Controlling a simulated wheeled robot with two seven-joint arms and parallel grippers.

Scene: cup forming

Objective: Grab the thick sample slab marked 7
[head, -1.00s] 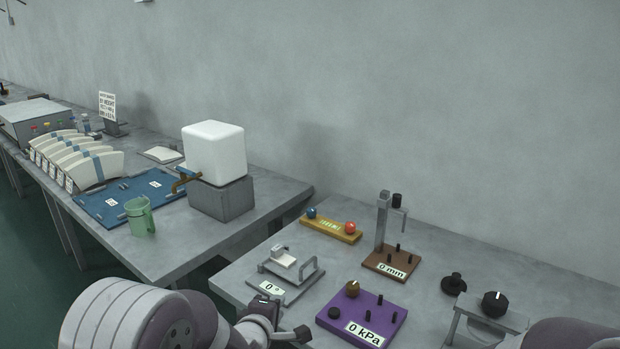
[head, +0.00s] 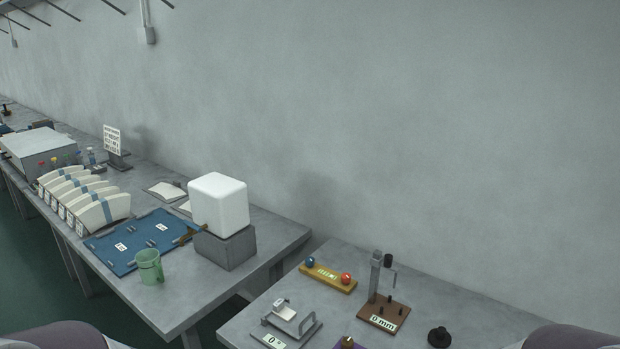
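Several thick cream sample slabs (head: 100,212) stand in a row on the left table, each with a small tag at its front end. Blue-grey bands cross them. The tag numbers are too small to read, so I cannot tell which slab is marked 7. Neither of my grippers is in the head view. Only rounded parts of my arms show at the bottom left and bottom right edges, far from the slabs.
A blue mat (head: 128,262) lies beside the slabs, with a green mug (head: 149,267) and a white tank on a grey block (head: 228,252) nearby. A grey box (head: 38,152) stands behind. The right table holds a brown stand (head: 384,316) and a yellow bar (head: 328,279).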

